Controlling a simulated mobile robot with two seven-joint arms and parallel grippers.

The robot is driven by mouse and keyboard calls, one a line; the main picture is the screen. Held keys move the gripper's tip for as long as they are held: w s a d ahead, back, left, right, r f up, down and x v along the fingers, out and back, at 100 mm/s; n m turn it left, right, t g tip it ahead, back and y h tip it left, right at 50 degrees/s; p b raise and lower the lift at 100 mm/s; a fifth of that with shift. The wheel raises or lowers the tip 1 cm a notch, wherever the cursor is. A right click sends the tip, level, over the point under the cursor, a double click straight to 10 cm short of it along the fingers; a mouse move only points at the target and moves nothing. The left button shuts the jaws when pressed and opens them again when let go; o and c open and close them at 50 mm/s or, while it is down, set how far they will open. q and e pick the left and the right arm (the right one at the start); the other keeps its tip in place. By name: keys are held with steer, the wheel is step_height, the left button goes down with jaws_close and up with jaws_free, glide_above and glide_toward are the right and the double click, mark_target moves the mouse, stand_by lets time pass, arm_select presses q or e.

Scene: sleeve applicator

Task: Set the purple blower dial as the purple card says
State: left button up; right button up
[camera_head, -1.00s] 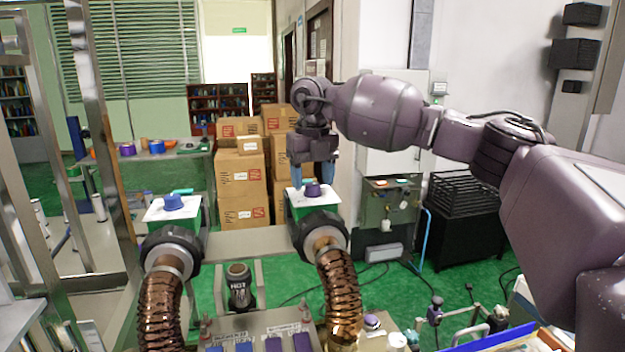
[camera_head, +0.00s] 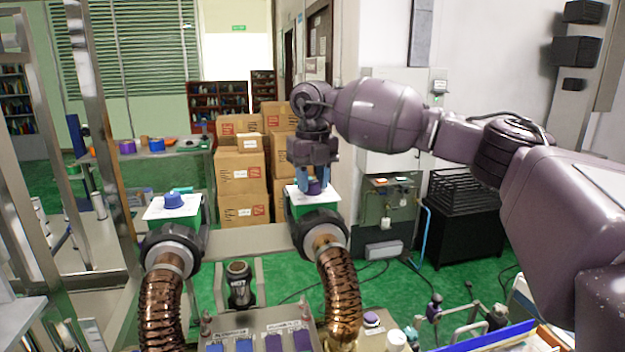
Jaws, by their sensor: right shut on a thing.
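The purple blower dial (camera_head: 315,187) sits on the sloped white top of the right green blower (camera_head: 294,208). My right gripper (camera_head: 314,184) reaches down from above, its blue fingers on either side of the dial and shut on it. The fingers hide part of the dial, and its setting cannot be read. Two purple cards or plates (camera_head: 273,343) (camera_head: 302,340) show at the bottom edge; any writing on them cannot be read. My left gripper is not in view.
A blue dial (camera_head: 173,201) sits on the left blower. Two coppery hoses (camera_head: 341,290) rise toward the blowers. A dark cup (camera_head: 239,285) stands between them. Cardboard boxes (camera_head: 240,175) are stacked behind. A metal post (camera_head: 105,150) stands at left.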

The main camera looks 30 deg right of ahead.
mark_target(312, 182)
steer(key=shift+n, duration=0.3)
steer(key=n, duration=0.4)
steer(key=shift+n+p, duration=0.3)
steer(key=shift+n, duration=0.1)
steer(key=shift+r+n, duration=0.1)
steer(key=shift+n, duration=2.4)
steer(key=o, duration=0.9)
step_height(312, 182, up, 11)
steer(key=shift+f+b, duration=0.1)
steer(key=shift+b, duration=0.3)
